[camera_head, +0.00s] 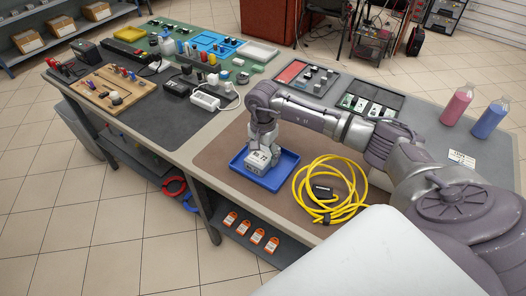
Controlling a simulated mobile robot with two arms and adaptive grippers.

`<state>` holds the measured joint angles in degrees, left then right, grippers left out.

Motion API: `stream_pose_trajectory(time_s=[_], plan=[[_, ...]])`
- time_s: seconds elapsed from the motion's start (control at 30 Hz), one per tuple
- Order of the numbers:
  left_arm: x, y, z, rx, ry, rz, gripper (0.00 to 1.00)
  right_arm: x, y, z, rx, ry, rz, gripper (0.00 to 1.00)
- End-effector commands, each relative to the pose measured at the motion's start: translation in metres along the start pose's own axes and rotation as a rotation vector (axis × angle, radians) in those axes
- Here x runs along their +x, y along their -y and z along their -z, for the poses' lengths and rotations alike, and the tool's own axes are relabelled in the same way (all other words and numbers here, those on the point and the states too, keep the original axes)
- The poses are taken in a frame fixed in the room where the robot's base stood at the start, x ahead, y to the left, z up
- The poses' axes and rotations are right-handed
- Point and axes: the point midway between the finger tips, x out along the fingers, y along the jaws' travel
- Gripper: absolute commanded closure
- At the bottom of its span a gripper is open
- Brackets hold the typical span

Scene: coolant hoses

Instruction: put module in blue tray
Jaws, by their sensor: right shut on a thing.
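The blue tray (277,183) lies on the brown mat near the front edge of the table. The module (259,160), a pale grey block with dark lettering on its side, is at the tray, inside its outline. My right gripper (262,148) points down from above and is shut on the module. I cannot tell whether the module touches the tray floor. My left gripper is not in view.
A coiled yellow hose (343,205) lies just right of the tray. A pink bottle (456,106) and a blue bottle (489,119) stand at the right. Connectors, adapters and a wooden board (98,103) crowd the left part of the table.

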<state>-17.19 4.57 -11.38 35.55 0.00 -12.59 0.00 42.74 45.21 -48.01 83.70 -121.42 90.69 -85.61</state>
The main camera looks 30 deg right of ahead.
Motion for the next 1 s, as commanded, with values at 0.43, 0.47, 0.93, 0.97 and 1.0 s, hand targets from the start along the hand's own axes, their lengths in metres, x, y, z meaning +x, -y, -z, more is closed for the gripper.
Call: stream_pose_trajectory(time_s=[0.43, 0.47, 0.93, 0.97, 1.0], plan=[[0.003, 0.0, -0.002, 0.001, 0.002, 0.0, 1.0, 0.002, 0.001, 0.0, 0.0, -0.001, 0.002, 0.06], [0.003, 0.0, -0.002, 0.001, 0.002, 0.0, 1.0, 0.002, 0.001, 0.0, 0.0, -0.001, 0.002, 0.05], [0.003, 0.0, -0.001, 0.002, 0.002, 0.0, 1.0, -0.012, 0.002, 0.001, 0.0, -0.003, 0.006, 0.05], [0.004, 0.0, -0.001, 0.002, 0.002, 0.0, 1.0, -0.016, 0.002, 0.001, 0.0, -0.003, 0.006, 0.05], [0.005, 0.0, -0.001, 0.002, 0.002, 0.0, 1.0, -0.024, 0.002, 0.001, 0.0, -0.003, 0.007, 0.05]])
